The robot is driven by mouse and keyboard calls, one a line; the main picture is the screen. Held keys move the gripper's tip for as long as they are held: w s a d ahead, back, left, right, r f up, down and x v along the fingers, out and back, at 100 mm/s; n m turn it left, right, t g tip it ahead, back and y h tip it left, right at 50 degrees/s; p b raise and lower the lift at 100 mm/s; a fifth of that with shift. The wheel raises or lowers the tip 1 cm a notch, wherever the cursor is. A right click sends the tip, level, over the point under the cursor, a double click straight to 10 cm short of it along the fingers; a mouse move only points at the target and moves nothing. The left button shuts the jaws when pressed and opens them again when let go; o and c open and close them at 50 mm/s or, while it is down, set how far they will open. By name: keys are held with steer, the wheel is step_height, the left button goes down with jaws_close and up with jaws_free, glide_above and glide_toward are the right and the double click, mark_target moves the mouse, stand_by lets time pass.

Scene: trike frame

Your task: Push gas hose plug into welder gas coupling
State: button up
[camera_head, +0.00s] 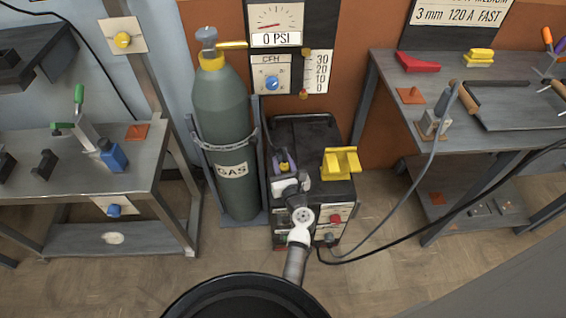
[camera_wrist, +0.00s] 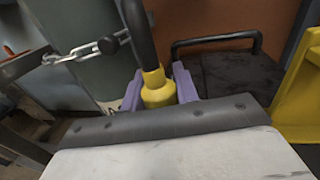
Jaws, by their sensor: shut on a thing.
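My gripper (camera_head: 284,166) is over the left part of the welder (camera_head: 305,132), a dark box on the floor. In the wrist view, its purple fingers (camera_wrist: 157,82) stand on both sides of the yellow gas hose plug (camera_wrist: 158,90) and are shut on it. The black hose (camera_wrist: 138,32) runs up from the plug. In the head view only a small yellow spot of the plug shows between the fingers. The gas coupling cannot be made out in either view, so I cannot tell whether the plug touches it.
A green gas cylinder (camera_head: 220,120) in a rack, with a chain (camera_wrist: 85,50), stands close on the left. A yellow bracket (camera_head: 341,163) sits on the welder to the right. Gauge panels are behind. Cables (camera_head: 400,228) run right to a bench (camera_head: 470,135). Another bench (camera_head: 85,185) stands left.

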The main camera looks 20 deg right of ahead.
steer(key=shift+f+b, duration=0.95)
steer(key=shift+f, duration=0.15)
steer(key=o, duration=1.1)
steer(key=shift+c, duration=0.2)
steer(key=shift+s, duration=0.2)
